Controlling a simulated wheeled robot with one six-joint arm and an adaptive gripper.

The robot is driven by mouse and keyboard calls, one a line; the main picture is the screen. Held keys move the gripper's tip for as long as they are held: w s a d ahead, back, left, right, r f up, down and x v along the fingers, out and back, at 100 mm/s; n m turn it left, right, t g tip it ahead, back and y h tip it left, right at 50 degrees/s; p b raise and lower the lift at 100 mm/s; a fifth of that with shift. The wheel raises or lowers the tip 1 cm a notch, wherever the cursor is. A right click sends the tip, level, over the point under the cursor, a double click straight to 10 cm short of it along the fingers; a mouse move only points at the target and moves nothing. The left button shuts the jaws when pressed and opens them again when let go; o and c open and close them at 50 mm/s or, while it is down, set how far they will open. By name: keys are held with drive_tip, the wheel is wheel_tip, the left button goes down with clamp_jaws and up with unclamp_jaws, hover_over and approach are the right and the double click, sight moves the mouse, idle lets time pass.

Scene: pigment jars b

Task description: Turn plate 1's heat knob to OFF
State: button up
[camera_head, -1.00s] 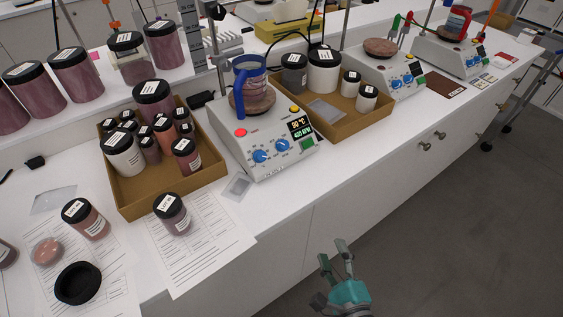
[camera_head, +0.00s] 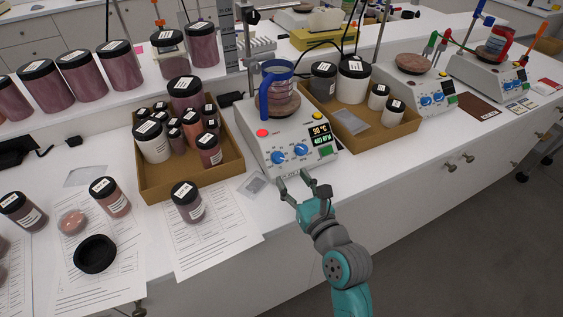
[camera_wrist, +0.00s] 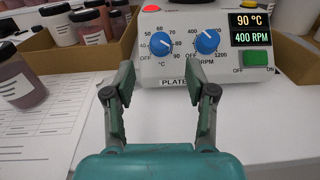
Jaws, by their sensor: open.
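A white hotplate stirrer (camera_head: 262,150) stands on the bench, with a blue-handled vessel (camera_head: 278,90) on it. Its display (camera_wrist: 249,29) reads 90 °C and 400 RPM. Its blue heat knob, marked °C (camera_wrist: 161,43), is on the left of the front panel; it also shows in the head view (camera_head: 278,157). The blue RPM knob (camera_wrist: 207,41) is to its right. A label starting "PLATE" is partly hidden by a finger, its number unseen. My gripper (camera_wrist: 160,73) is open and empty in front of the panel, apart from the knobs; the head view shows it at the plate's front (camera_head: 293,177).
A cardboard tray of jars (camera_head: 183,187) stands left of the plate, another tray (camera_head: 370,142) right. A lone jar (camera_head: 188,204) stands on papers at front left. A red button (camera_head: 262,133) and a green switch (camera_wrist: 256,58) are near the knobs. Two more hotplates stand farther right.

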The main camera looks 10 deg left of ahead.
sight(281, 160)
drive_tip(key=x, duration=0.7)
clamp_jaws()
